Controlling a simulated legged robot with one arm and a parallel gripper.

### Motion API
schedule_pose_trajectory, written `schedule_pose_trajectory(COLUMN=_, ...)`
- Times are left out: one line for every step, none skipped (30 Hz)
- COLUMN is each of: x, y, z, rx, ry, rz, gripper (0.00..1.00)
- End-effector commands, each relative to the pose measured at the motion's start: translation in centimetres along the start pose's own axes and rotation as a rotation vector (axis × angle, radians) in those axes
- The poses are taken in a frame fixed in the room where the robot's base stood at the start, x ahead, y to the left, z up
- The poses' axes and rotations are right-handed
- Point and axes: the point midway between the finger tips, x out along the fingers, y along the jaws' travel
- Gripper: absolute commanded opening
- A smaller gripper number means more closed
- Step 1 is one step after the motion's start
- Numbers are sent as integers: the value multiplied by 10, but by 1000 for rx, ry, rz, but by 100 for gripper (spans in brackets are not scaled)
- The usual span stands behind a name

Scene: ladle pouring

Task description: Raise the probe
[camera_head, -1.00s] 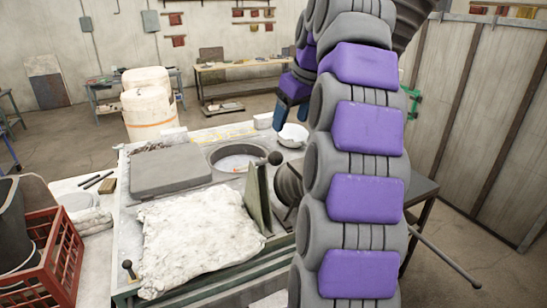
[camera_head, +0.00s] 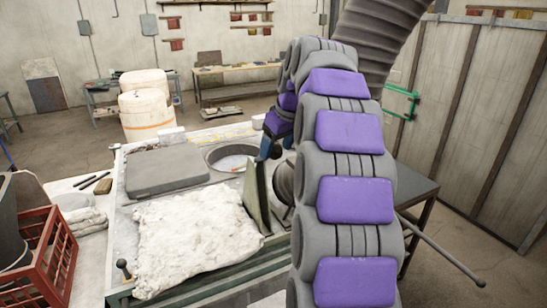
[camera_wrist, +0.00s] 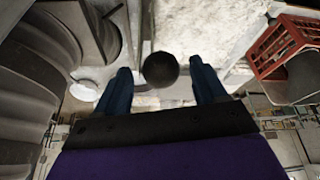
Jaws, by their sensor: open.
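My gripper (camera_head: 271,154) has blue fingers and hangs beside the round opening of the furnace-like table. In the wrist view it is open (camera_wrist: 160,68). A black ball knob (camera_wrist: 160,70) shows between the two fingers there, and I cannot tell whether either finger touches it. The knob is hidden behind my gripper in the head view. Below it, an upright grey-green plate (camera_head: 257,195) stands beside the white lumpy blanket (camera_head: 195,240). I cannot make out for certain which part is the probe.
The round opening (camera_head: 232,156) and a grey slab lid (camera_head: 165,170) are left of my gripper. A red crate (camera_head: 45,262) stands at the lower left. A ribbed hose (camera_head: 390,45) comes down behind my arm. A thin rod (camera_head: 445,260) sticks out at the right.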

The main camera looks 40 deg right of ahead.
Motion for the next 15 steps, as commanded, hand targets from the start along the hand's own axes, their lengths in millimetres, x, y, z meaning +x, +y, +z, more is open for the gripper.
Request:
schedule_pose_trajectory(x=7, y=0, z=1, rx=1, ry=-4, rz=-3, gripper=71)
schedule_pose_trajectory(x=11, y=0, z=1, rx=1, ry=-4, rz=-2, gripper=71)
schedule_pose_trajectory(x=16, y=0, z=2, rx=2, ry=-4, rz=-2, gripper=71)
schedule_pose_trajectory(x=20, y=0, z=2, rx=2, ry=-3, rz=-1, gripper=71)
schedule_pose_trajectory(x=25, y=0, z=1, rx=2, ry=-3, rz=-1, gripper=71)
schedule_pose_trajectory(x=30, y=0, z=1, rx=1, ry=-5, rz=-1, gripper=71)
schedule_pose_trajectory(x=33, y=0, z=2, rx=1, ry=-5, rz=-2, gripper=71)
schedule_pose_trajectory(x=36, y=0, z=2, rx=1, ry=-5, rz=-2, gripper=71)
schedule_pose_trajectory(x=39, y=0, z=1, rx=1, ry=-4, rz=-1, gripper=71)
schedule_pose_trajectory(x=41, y=0, z=1, rx=1, ry=-3, rz=0, gripper=71)
schedule_pose_trajectory(x=42, y=0, z=1, rx=0, ry=-2, rz=0, gripper=71)
schedule_pose_trajectory(x=44, y=0, z=0, rx=0, ry=-1, rz=1, gripper=71)
schedule_pose_trajectory(x=44, y=0, z=0, rx=0, ry=0, rz=2, gripper=71)
schedule_pose_trajectory(x=45, y=0, z=0, rx=0, ry=0, rz=2, gripper=71)
schedule_pose_trajectory(x=46, y=1, z=0, rx=0, ry=1, rz=2, gripper=71)
